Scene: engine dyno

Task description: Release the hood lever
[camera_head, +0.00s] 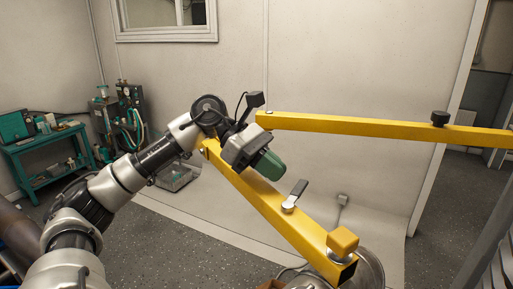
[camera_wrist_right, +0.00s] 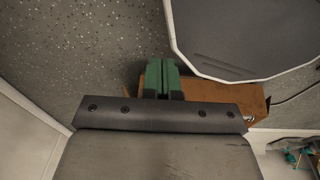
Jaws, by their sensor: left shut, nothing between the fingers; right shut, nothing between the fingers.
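A small lever (camera_head: 295,194) with a dark grey handle and a silver pivot sits on top of the near yellow beam (camera_head: 252,190). Its handle tilts up to the right. My left gripper (camera_head: 272,166) has green fingers, which are shut and empty. It hangs over the near beam, up and left of the lever and apart from it in the picture. My right gripper (camera_wrist_right: 161,76) shows in the right wrist view, its green fingers shut together with nothing between them. It does not show in the head view. The lever is not seen in the right wrist view.
A second yellow beam (camera_head: 370,128) with a black knob (camera_head: 439,118) runs to the right. A yellow block (camera_head: 342,240) caps the near beam's end. A brown box (camera_wrist_right: 225,98) and a white-edged dark panel (camera_wrist_right: 245,35) lie beyond my right fingers. A teal bench (camera_head: 45,150) stands far left.

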